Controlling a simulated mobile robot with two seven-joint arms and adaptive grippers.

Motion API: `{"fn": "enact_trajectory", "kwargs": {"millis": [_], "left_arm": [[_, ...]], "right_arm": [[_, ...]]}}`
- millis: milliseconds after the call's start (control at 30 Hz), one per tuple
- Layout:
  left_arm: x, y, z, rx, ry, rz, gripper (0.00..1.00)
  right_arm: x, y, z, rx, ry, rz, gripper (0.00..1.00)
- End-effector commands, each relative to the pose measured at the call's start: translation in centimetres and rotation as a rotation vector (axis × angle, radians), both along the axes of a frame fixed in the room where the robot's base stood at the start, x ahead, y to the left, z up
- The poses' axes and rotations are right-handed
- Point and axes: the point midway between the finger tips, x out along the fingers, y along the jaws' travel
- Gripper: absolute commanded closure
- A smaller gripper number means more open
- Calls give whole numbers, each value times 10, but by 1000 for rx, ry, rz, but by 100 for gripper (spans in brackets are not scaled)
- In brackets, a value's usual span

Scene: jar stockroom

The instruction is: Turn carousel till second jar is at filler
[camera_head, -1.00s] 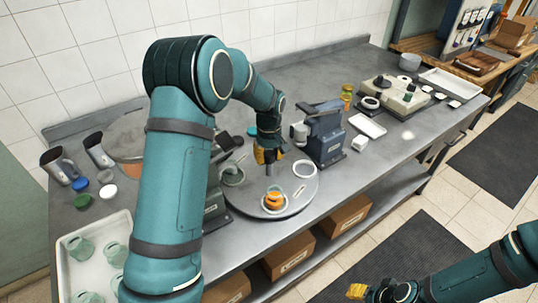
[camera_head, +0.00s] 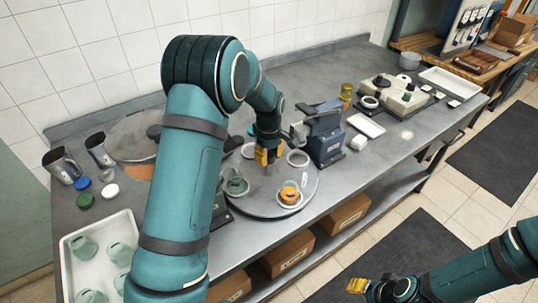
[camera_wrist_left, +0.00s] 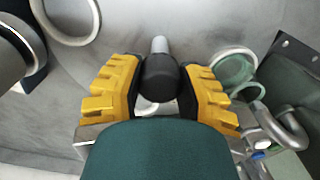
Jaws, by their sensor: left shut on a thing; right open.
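The round grey carousel (camera_head: 262,208) stands on the bench. A jar with orange contents (camera_head: 289,196) sits in a seat at its front right, and a pale green jar (camera_head: 236,184) sits at its left. An empty ring seat (camera_head: 298,158) is at the back right, beside the dark blue machine (camera_head: 323,138). My left gripper (camera_head: 268,157) is over the carousel. In the left wrist view its yellow fingers are shut around a black knob (camera_wrist_left: 160,72), with a green jar (camera_wrist_left: 235,68) to the right. My right gripper (camera_head: 356,286) is open and empty, low above the floor.
A white tray (camera_head: 72,242) with several green jars stands at the front left.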

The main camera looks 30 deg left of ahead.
Motion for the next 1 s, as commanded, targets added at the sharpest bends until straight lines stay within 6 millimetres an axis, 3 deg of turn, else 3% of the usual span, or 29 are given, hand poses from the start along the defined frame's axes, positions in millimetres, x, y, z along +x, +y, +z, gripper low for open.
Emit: {"fn": "enact_trajectory", "kwargs": {"millis": [667,700,767,1000], "left_arm": [[-1,-1,-2,0,4,27,100],[-1,-1,-2,0,4,27,48],[-1,-1,-2,0,4,27,30],[0,0,-1,0,2,28,30]], "right_arm": [[0,0,1,0,-1,0,53],[0,0,1,0,-1,0,53],[0,0,1,0,-1,0,53],[0,0,1,0,-1,0,53]]}}
